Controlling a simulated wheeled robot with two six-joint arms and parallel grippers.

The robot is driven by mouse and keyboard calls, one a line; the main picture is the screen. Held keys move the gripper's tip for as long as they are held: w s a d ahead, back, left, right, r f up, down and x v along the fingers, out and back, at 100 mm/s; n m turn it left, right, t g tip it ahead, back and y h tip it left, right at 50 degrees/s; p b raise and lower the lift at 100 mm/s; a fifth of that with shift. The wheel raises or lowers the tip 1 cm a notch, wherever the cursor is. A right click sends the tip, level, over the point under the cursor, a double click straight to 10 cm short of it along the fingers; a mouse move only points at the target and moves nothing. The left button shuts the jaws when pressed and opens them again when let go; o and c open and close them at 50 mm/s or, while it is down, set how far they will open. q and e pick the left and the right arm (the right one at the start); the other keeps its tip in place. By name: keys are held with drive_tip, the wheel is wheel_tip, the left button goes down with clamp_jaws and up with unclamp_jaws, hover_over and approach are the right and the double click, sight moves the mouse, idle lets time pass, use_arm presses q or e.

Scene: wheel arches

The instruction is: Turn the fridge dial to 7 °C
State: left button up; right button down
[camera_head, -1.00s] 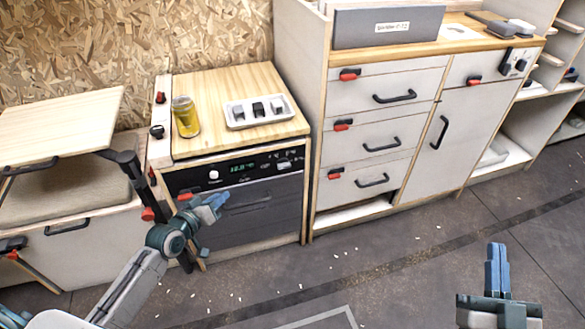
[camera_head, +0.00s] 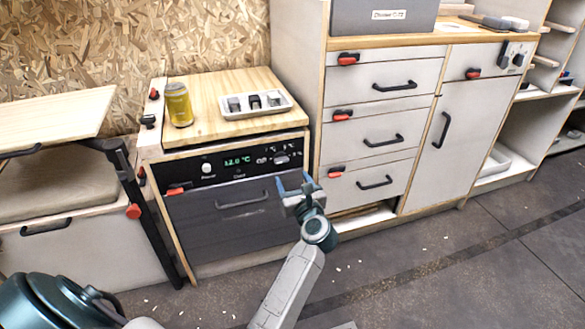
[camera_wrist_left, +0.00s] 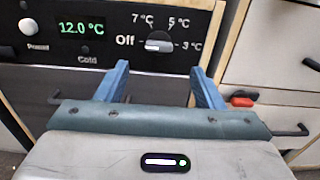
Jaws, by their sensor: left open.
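The fridge panel (camera_head: 232,166) is a black strip above a dark drawer front. Its dial (camera_wrist_left: 158,42) is a small grey knob among the marks Off, 7 °C, 5 °C and 3 °C; its exact pointing is hard to read. The dial also shows in the head view (camera_head: 281,159). The green display (camera_wrist_left: 82,28) reads 12.0 °C. My left gripper (camera_head: 294,184) is open and empty, just in front of and below the dial. In the left wrist view its fingertips (camera_wrist_left: 159,69) sit either side of the dial, apart from it. My right gripper is out of view.
A yellow can (camera_head: 179,104) and a white tray (camera_head: 256,114) stand on the wooden top above the panel. A drawer cabinet (camera_head: 377,140) with black handles and red latches stands close on the right. A folding table (camera_head: 50,122) is on the left. The floor in front is open.

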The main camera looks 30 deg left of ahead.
sight(282, 161)
use_arm(q)
drive_tip(key=b+x, duration=0.1)
drive_tip(key=x, duration=0.8)
drive_tip(key=shift+w+a+b, duration=0.1)
drive_tip(key=shift+a+b, duration=0.05)
drive_tip(key=shift+b, duration=0.15)
drive_tip(key=shift+c, duration=0.2)
drive_tip(key=c, duration=0.9)
